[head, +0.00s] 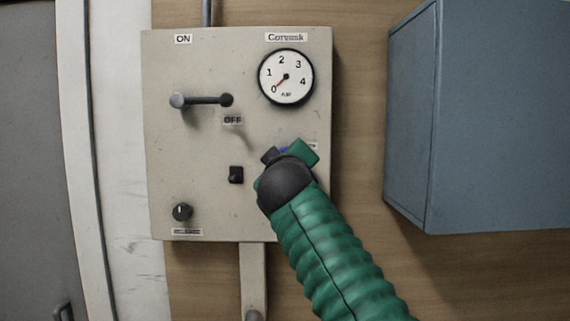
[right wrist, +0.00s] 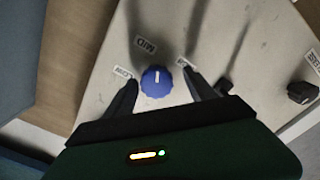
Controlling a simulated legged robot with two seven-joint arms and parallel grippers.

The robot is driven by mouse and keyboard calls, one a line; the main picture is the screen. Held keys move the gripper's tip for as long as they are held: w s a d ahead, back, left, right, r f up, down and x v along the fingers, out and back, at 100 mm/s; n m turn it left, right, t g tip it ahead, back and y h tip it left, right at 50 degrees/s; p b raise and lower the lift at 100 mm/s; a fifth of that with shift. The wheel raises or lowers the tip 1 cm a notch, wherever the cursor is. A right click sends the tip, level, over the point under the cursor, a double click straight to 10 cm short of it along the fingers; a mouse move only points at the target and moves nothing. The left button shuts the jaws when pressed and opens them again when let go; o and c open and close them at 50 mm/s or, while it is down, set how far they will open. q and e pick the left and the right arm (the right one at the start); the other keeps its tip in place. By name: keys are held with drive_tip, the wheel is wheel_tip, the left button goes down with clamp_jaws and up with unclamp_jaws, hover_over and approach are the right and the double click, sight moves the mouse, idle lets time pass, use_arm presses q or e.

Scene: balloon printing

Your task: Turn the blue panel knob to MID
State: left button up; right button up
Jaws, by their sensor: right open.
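The blue panel knob (right wrist: 157,82) is on the beige panel (right wrist: 232,35), with a short white mark on its face. In the right wrist view a MID label (right wrist: 146,45) is just above it, a second label (right wrist: 122,73) is at its left and a third (right wrist: 183,62) at its right. The mark points roughly upward; its exact setting is hard to tell. My right gripper (right wrist: 160,84) is open, with one finger on each side of the knob; contact is not clear. In the head view the gripper hides nearly all of the knob. My left gripper is not in view.
The panel also carries a lever (head: 200,100) between ON and OFF labels, a round gauge (head: 286,76) reading near 0, a small black switch (head: 236,175) and a black knob (head: 183,212). A blue-grey cabinet (head: 460,115) stands out to the right.

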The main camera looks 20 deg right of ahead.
drive_tip(key=b+v, duration=0.7)
drive_tip(key=v, duration=0.9)
drive_tip(key=shift+s, duration=0.3)
drive_tip(key=shift+a, duration=0.15)
